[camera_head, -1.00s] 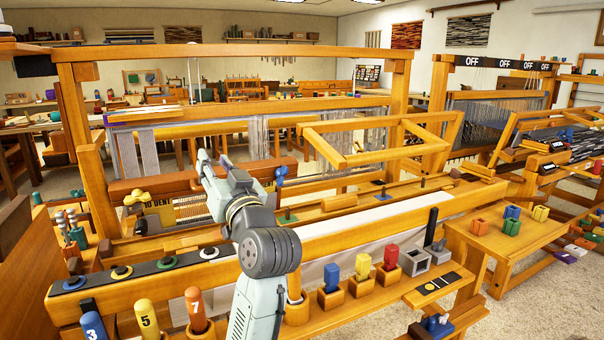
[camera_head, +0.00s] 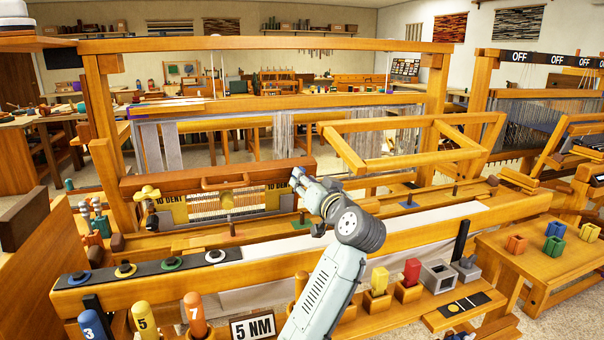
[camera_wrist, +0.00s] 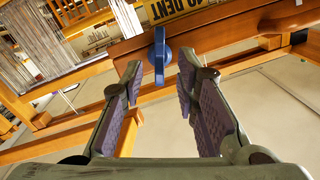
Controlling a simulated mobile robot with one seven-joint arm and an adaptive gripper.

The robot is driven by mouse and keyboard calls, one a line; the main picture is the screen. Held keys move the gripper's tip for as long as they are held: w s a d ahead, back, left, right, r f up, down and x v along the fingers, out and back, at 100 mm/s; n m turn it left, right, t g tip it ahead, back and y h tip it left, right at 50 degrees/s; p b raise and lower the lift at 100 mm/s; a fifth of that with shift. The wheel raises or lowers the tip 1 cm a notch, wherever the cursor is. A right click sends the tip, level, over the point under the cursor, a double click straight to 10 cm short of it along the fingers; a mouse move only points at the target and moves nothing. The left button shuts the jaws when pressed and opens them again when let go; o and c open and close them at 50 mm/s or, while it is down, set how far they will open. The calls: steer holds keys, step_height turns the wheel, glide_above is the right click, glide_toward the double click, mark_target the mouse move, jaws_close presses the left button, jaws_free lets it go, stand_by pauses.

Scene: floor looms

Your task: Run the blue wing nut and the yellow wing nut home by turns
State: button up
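The blue wing nut (camera_wrist: 160,56) is upright in the wrist view, ahead of my fingers and in line with the gap between them. My gripper (camera_wrist: 158,78) is open, one finger on each side of that line, with nothing held. In the head view, my gripper (camera_head: 312,190) is over the front of the loom by a post with a green base (camera_head: 302,222). There the blue wing nut is hard to tell from my fingers. The yellow wing nut (camera_head: 147,193) is at the left end of the beater, beside a "10 DENT" label, well left of my gripper.
The loom's front beam (camera_head: 400,242) runs below my arm. A tilted wooden frame (camera_head: 410,160) stands to the right. Numbered pegs and a "5 NM" sign (camera_head: 253,328) are in front. A side table (camera_head: 545,270) with small coloured blocks stands at right.

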steer(key=shift+x, duration=1.45)
steer(key=shift+c, duration=0.3)
jaws_close()
